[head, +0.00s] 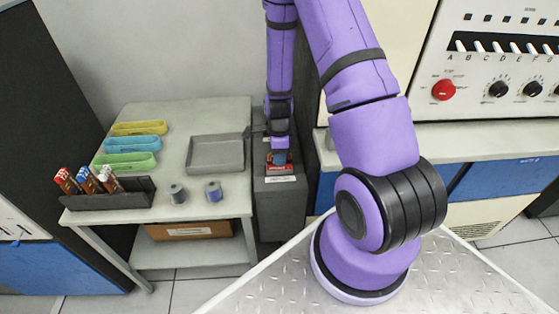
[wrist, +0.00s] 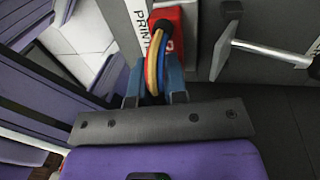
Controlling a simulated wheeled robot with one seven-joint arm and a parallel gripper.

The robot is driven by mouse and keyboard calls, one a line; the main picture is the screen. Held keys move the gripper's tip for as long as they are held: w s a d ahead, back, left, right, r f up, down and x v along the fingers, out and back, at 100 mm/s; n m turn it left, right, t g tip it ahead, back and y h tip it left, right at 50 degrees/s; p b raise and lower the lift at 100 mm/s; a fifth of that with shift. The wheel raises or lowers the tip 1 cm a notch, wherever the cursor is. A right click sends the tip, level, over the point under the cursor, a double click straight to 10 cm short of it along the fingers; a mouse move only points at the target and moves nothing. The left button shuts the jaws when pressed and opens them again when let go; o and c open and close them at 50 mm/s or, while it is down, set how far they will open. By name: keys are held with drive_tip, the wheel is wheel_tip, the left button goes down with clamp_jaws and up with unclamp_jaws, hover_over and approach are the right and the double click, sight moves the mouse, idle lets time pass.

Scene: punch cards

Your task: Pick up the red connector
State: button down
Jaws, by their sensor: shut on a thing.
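The red connector (wrist: 174,28) shows at the top of the wrist view as a red block with yellow, orange and blue cables (wrist: 157,62) looping from it toward me. My gripper (wrist: 153,90) has its two blue-grey fingers on either side of these cables, shut on the connector's cable end. In the head view my gripper (head: 280,156) points down over the grey cabinet, and red parts of the connector (head: 271,168) show just below it. Whether the connector touches the cabinet is hard to tell.
The grey cabinet (head: 280,210) has a white label, with "PRINT" readable in the wrist view. A metal lever (wrist: 265,50) is close on the right there.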

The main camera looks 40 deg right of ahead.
drive_tip(key=shift+r, duration=4.75)
drive_tip(key=shift+r, duration=0.1)
drive_tip(key=shift+r, duration=2.85)
